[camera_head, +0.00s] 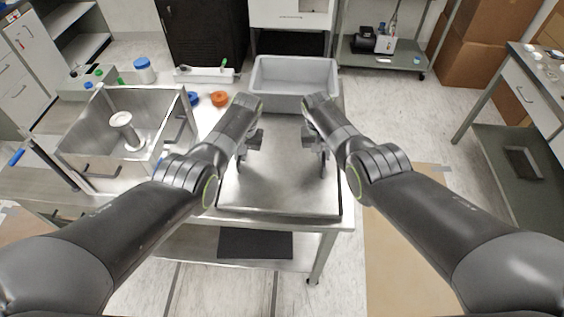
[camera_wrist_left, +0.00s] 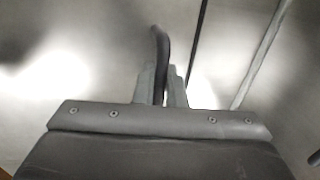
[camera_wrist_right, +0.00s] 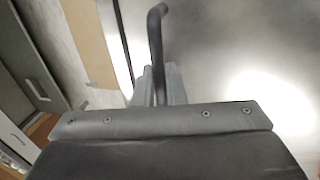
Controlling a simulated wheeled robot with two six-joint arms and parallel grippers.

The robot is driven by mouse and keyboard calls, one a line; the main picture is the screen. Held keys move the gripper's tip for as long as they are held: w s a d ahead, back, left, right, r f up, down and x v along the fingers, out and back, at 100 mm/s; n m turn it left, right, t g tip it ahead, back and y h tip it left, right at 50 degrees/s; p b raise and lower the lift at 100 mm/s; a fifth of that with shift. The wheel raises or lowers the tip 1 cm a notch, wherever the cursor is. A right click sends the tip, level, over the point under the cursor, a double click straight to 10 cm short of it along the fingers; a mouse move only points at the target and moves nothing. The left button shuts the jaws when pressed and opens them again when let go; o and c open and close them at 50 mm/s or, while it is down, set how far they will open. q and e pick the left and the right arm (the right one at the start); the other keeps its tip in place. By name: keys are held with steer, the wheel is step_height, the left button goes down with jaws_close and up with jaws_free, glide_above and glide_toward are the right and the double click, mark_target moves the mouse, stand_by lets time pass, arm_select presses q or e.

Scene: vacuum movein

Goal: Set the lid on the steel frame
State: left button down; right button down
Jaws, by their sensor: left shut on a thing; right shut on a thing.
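The lid (camera_head: 280,188) is a flat steel plate at the right end of the steel table, level, on or just above the tabletop; I cannot tell which. My left gripper (camera_head: 243,152) is shut on the lid's left dark handle (camera_wrist_left: 161,48). My right gripper (camera_head: 322,160) is shut on its right dark handle (camera_wrist_right: 155,30). The fingers straddle the bars in both wrist views. The steel frame (camera_head: 88,127) is an open square box at the table's left, apart from the lid. A pale spool-shaped post (camera_head: 124,128) stands inside it. My left arm hides part of the space between them.
A grey bin (camera_head: 293,97) stands right behind the lid. An orange ring (camera_head: 219,99) and a blue ring (camera_head: 193,98) lie between frame and lid. A white-and-blue jar (camera_head: 144,70) and small bottles stand behind the frame. Open floor lies right of the table.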

arm_select(q)
steer(key=shift+w+r, duration=0.1)
steer(key=shift+r, duration=0.05)
arm_select(e)
steer(key=shift+r, duration=0.15)
